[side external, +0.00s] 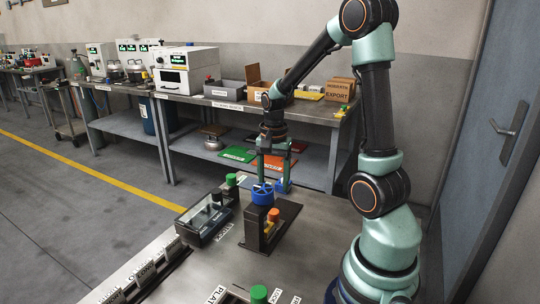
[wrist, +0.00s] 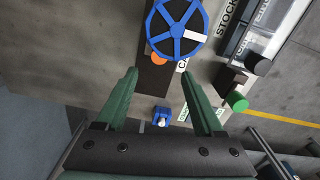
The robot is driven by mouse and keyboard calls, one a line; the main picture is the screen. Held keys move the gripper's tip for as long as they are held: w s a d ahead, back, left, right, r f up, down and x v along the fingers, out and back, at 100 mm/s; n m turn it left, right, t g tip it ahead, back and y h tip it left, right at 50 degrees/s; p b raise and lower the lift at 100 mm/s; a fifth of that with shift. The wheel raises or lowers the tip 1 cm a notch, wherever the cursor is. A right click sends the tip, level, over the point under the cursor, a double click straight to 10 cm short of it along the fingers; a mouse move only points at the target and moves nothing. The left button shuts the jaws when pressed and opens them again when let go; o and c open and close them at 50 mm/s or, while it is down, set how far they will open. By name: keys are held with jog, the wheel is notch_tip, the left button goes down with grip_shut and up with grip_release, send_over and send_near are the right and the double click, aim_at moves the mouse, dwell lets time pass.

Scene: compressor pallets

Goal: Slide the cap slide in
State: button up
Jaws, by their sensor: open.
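A blue spoked wheel (side external: 263,194) stands on a dark bracket and base (side external: 254,238) on the bench; the wheel also shows at the top of the wrist view (wrist: 179,30). An orange knob (side external: 273,215) sits beside the bracket, partly covered by the wheel in the wrist view (wrist: 158,59). A label starting "CA" is next to it, the rest hidden. A small blue piece (wrist: 162,116) shows between my fingers in the wrist view. Which part is the cap slide I cannot tell. My gripper (wrist: 160,74) is open, pointing down behind the wheel in the side view (side external: 274,182).
A black clear-topped case (side external: 204,221) lies left of the wheel, with a green knob (side external: 231,180) behind it. Another green knob (side external: 259,293) is at the front edge. The bench right of the bracket is bare. A back bench (side external: 225,103) holds boxes and instruments.

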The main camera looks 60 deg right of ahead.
notch_tip(320, 180, up, 2)
jog(key=shift+r, duration=0.1)
dwell(0.4)
jog(key=a+r+n, duration=0.2)
jog(key=a+r+n+t, duration=0.1)
jog(key=a+r+n, duration=0.1)
jog(key=a, duration=0.1)
jog(key=w+a+r+n+t, duration=0.1)
jog(key=a+r+n, duration=0.1)
jog(key=a, duration=0.1)
jog(key=shift+a+r+n+h, duration=0.1)
jog(key=shift+n+h, duration=0.3)
jog(key=s+a+r+n+t, duration=0.2)
jog(key=a+r+n+t, duration=0.1)
jog(key=a+n, duration=0.6)
jog(key=shift+s+a+r+t+y, duration=0.3)
jog(key=shift+a+r+y, duration=0.1)
jog(key=shift+r, duration=0.4)
